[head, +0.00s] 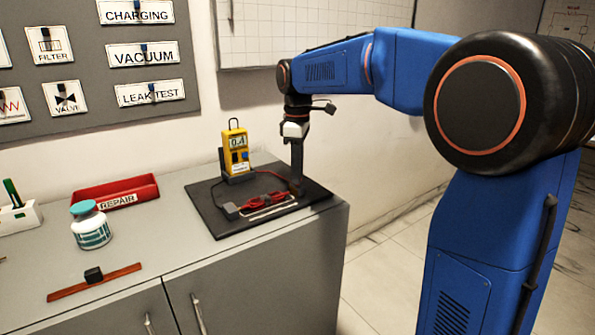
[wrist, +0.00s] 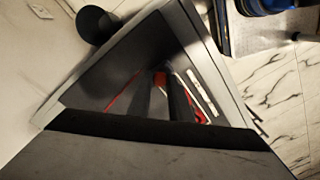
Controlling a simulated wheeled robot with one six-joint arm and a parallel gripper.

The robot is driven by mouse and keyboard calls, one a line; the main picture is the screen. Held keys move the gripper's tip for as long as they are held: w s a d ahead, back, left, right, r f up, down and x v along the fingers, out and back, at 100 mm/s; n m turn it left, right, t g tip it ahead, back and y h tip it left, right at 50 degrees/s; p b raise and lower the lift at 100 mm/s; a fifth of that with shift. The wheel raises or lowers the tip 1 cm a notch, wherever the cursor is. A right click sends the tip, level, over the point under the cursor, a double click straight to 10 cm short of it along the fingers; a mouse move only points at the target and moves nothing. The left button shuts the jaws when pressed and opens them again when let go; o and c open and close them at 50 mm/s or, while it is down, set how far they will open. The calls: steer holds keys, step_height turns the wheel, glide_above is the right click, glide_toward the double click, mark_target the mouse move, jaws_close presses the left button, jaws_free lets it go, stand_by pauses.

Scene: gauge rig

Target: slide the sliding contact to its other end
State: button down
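My gripper (head: 296,186) points down at the right part of a dark board (head: 222,226) on the grey cabinet top. In the wrist view its two dark fingers (wrist: 160,84) are close together, with something red between or just beyond them. I cannot tell whether they grip it. On the board, red leads (head: 262,200), a small dark block (head: 230,211) and a pale strip (head: 272,209) lie near the gripper. A yellow meter (head: 236,148) stands behind. Apart from these, a black block (head: 93,275) sits on a copper-coloured bar (head: 122,273) at front left. Which block is the sliding contact is unclear.
A red REPAIR tray (head: 100,190) and a white-and-teal jar (head: 90,228) stand left of the board. The cabinet's right edge is close to the board. The wall is behind, with a label panel (head: 95,75). Bare grey top lies between jar and board.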

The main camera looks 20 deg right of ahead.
mark_target(310, 188)
steer(key=shift+w+d+r, duration=0.1)
steer(key=shift+w+d, duration=0.1)
steer(key=shift+d, duration=0.4)
steer(key=shift+w+d+f, duration=0.1)
steer(key=shift+w+d, duration=0.15)
steer(key=shift+d, duration=0.4)
steer(key=shift+w+d+r, duration=0.1)
steer(key=shift+w+d, duration=0.1)
steer(key=shift+d, duration=0.4)
steer(key=c, duration=1.6)
jaws_free()
steer(key=shift+w+d, duration=0.1)
steer(key=shift+d, duration=0.25)
steer(key=shift+a, duration=0.1)
steer(key=shift+r, duration=0.5)
step_height(310, 188, up, 16)
steer(key=shift+r, duration=0.15)
